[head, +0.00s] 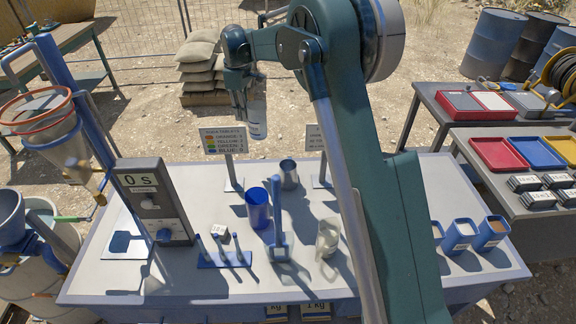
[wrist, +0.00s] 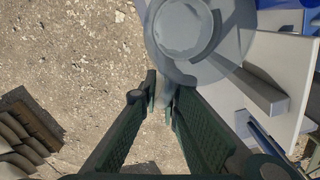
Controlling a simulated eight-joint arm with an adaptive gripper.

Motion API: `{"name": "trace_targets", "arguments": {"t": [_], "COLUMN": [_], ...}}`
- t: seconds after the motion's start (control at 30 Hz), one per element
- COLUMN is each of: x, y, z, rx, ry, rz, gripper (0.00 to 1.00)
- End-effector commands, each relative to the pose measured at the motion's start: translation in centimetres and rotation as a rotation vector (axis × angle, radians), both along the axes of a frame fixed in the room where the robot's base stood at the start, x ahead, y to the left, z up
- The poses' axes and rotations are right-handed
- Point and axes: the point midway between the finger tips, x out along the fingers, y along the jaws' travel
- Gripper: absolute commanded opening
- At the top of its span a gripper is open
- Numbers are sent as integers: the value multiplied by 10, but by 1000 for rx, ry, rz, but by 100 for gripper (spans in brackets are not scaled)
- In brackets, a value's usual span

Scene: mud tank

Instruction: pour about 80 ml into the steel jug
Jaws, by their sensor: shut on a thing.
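The steel jug (head: 289,176) is a small grey metal cylinder standing upright at the back middle of the work table in the head view. My gripper (head: 243,92) is high above the table's back edge, left of the steel jug and apart from it. It is shut on a translucent whitish vessel (head: 258,118). In the wrist view the green fingers (wrist: 161,95) close at the near side of the round translucent vessel (wrist: 190,35). I cannot tell how full it is.
A blue cup (head: 257,210) and a clear jug (head: 327,238) stand on the table (head: 190,283). A sign (head: 224,140) stands at the back edge close to the held vessel. A timer box (head: 150,200) and a small rack (head: 224,259) are on the left.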

Motion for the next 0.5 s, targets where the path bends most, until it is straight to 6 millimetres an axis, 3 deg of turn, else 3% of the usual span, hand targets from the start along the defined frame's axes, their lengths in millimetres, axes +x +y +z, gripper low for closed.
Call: {"name": "trace_targets", "arguments": {"t": [0.5], "x": [0], "y": [0], "z": [-134], "rx": [0], "ry": [0], "rz": [0], "gripper": [0]}}
